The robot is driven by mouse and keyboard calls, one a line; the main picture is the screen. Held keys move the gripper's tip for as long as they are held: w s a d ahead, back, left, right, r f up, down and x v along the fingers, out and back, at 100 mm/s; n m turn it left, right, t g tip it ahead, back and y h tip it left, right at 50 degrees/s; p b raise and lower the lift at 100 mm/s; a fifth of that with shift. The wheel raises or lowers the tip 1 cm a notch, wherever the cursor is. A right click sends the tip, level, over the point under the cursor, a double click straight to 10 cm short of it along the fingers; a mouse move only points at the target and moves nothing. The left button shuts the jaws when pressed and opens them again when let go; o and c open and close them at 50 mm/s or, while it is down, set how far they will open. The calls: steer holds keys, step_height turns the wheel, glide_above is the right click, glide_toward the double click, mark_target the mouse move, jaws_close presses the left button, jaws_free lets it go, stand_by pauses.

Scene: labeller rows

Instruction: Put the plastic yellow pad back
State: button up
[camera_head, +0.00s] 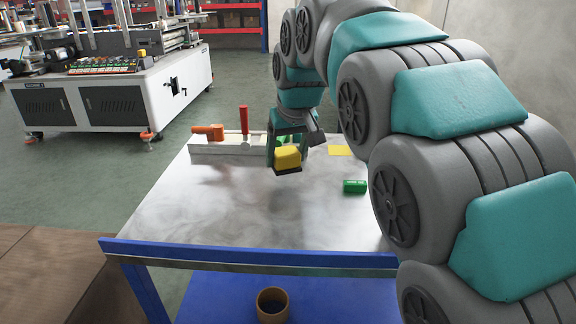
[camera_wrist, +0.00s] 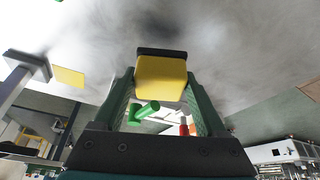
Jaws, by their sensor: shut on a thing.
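My gripper (camera_head: 286,166) is shut on a yellow pad (camera_head: 287,157) with a dark base and holds it above the metal table. In the wrist view the yellow pad (camera_wrist: 162,79) sits between the two green fingers, its dark edge at the top. A flat yellow square (camera_head: 340,150) lies on the table to the right of the gripper, and the same square (camera_wrist: 69,77) shows at left in the wrist view. The gripper and pad are apart from it.
A pale rack (camera_head: 226,148) stands at the table's back left, with an orange-handled tool (camera_head: 208,131) and a red-handled tool (camera_head: 244,119). A green cylinder (camera_head: 355,186) lies at right. The front and left of the tabletop (camera_head: 240,215) are clear.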

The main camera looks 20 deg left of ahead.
mark_target(286, 168)
steer(key=shift+f, duration=1.65)
steer(key=shift+f, duration=0.15)
steer(key=o, duration=1.3)
steer(key=v, duration=1.2)
steer(key=shift+a+r, duration=0.1)
steer(key=shift+r, duration=0.1)
